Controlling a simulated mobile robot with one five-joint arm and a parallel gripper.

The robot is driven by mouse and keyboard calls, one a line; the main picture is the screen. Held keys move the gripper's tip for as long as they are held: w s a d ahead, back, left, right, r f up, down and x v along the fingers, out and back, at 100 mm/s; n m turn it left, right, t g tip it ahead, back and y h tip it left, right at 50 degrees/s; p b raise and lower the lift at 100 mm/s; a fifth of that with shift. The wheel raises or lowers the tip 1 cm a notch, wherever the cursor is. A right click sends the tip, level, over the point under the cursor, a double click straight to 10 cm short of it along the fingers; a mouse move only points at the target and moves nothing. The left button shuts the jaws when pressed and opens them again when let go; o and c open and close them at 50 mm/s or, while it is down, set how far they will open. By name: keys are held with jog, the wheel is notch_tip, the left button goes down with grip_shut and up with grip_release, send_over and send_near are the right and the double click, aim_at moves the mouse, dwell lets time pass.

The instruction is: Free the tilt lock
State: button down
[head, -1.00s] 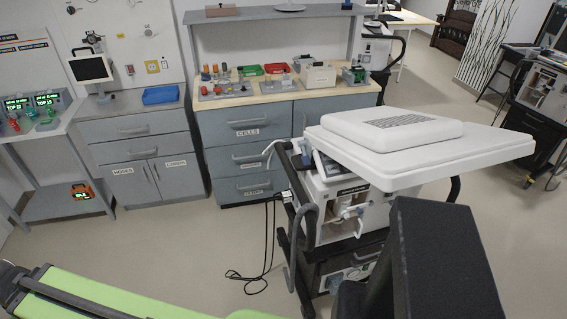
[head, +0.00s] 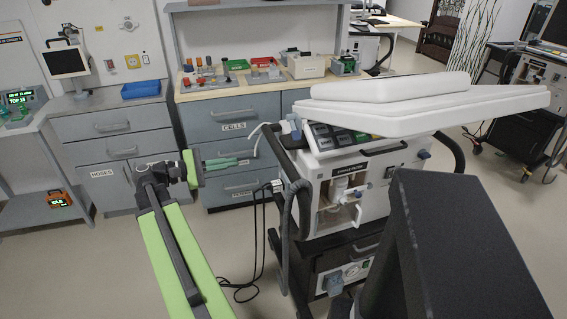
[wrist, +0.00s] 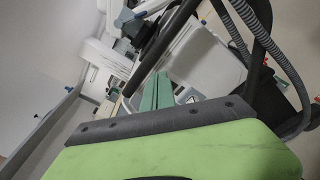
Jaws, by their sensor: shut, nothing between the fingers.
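The ventilator (head: 345,190) stands on a dark cart at centre right, with a large white panel (head: 420,108) tilted above its small screen (head: 343,136). A blue knob (head: 424,154) sits on its right side, and a blue part (head: 334,283) hangs low on the cart front. I cannot tell which part is the tilt lock. My gripper (head: 238,161) is shut and empty, left of the ventilator's black side handle and apart from it. In the wrist view its teal fingers (wrist: 157,92) point toward pale equipment and dark tubes.
A dark corrugated hose (head: 290,225) hangs at the ventilator's left, and a black cable (head: 255,250) trails on the floor. Grey drawer cabinets (head: 232,112) stand behind my gripper. Another ventilator (head: 540,80) is at far right.

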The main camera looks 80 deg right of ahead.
aim_at(294, 129)
jog(key=s+d+r+m+g+y+b, duration=0.1)
jog(key=s+d+r+g, duration=0.1)
jog(key=s+r+g, duration=0.2)
jog(key=s, duration=0.3)
jog(key=shift+s, duration=0.4)
jog(key=shift+s, duration=0.1)
jog(key=shift+y, duration=0.3)
jog(key=p+x, duration=0.2)
jog(key=x, duration=0.7)
jog(key=shift+s+d, duration=0.1)
jog(key=shift+s, duration=0.2)
